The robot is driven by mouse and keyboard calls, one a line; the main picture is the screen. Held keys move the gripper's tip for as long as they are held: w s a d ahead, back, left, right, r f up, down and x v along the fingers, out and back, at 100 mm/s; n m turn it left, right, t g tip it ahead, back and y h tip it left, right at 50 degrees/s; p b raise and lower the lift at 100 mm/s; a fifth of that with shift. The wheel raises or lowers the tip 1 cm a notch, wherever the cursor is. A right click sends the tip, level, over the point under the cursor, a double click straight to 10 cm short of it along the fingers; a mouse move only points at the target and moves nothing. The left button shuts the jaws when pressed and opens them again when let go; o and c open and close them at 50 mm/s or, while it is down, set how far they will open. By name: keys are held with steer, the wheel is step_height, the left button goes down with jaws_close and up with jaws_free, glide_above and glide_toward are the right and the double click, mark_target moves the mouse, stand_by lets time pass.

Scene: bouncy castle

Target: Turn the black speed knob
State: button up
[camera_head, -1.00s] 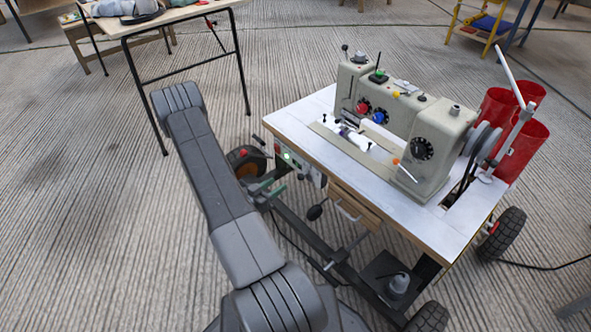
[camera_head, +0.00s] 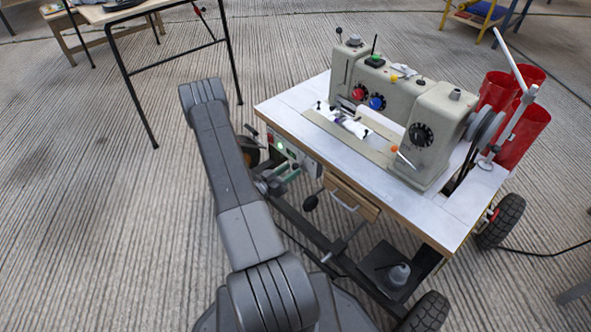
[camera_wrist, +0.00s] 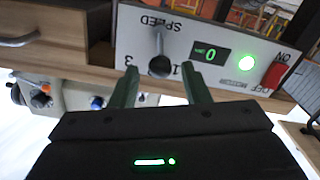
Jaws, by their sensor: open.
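The black speed knob (camera_wrist: 160,66) is on a pale control panel (camera_wrist: 222,28), by an upside-down SPEED label and the numbers 3 and 1. My gripper (camera_wrist: 159,72) is open, its two green fingers on either side of the knob in the picture. I cannot tell whether they touch it. In the head view my gripper (camera_head: 286,177) is at the front left of the sewing machine table (camera_head: 292,110), close to the panel with its lit green light. The knob cannot be made out there.
The panel has a display (camera_wrist: 208,54) reading 0, a lit green light (camera_wrist: 247,64) and a red switch (camera_wrist: 275,76). A wooden drawer (camera_head: 352,197) is right of the panel. A sewing machine (camera_head: 430,125) stands on the table. Open floor lies to the left.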

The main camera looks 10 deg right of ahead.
mark_target(296, 168)
steer(key=shift+b+x, duration=0.3)
steer(key=shift+x, duration=1.45)
jaws_close()
steer(key=shift+s+f+m+b, duration=0.15)
steer(key=shift+m+b, duration=0.35)
steer(key=shift+b, duration=0.05)
steer(key=shift+s+d+m+b, duration=0.15)
steer(key=shift+m+b, duration=0.3)
steer(key=shift+m, duration=0.35)
steer(key=shift+r, duration=0.2)
jaws_free()
